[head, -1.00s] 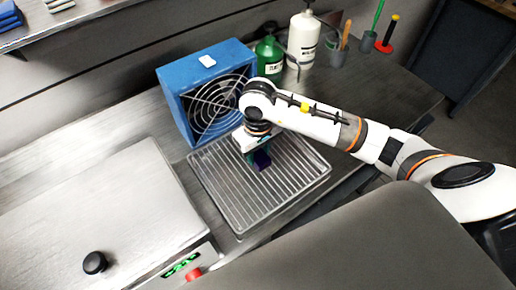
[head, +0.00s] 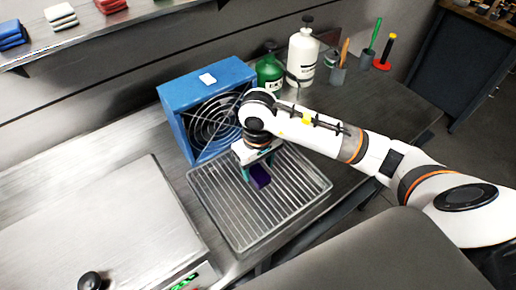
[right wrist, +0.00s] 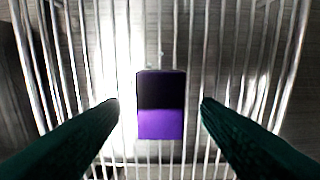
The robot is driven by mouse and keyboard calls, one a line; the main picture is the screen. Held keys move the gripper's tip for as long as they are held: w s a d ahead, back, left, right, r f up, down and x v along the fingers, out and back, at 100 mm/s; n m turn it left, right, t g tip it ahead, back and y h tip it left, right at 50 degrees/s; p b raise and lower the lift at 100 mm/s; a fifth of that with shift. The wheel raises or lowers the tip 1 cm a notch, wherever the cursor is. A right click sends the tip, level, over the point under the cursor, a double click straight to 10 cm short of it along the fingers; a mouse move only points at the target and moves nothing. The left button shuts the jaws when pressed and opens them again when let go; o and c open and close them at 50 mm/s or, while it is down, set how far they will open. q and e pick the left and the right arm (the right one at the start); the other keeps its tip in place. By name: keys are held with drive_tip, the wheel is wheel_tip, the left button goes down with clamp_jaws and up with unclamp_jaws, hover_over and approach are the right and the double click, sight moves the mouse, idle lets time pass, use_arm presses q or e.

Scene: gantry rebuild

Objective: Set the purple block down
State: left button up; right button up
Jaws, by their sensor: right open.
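The purple block (head: 260,177) rests on the wire rack (head: 229,221) in front of the blue fan. It also shows in the right wrist view (right wrist: 160,120), between the two dark green fingers, with a clear gap on each side. Its far part is in dark shadow and its near part is bright purple. My right gripper (head: 258,172) is open around the block and points down at the rack; its fingertips (right wrist: 160,103) do not touch the block. My left gripper is not in any view.
The blue fan (head: 173,97) stands close behind the rack. A green bottle (head: 270,72) and a white bottle (head: 302,58) stand behind my right arm. A flat metal-topped appliance (head: 110,225) is left of the rack. The rack's front area is clear.

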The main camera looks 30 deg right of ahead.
sight(258, 173)
wheel_tip(258, 173, up, 10)
drive_tip(key=b, duration=0.1)
drive_tip(key=shift+b, duration=0.3)
idle(0.5)
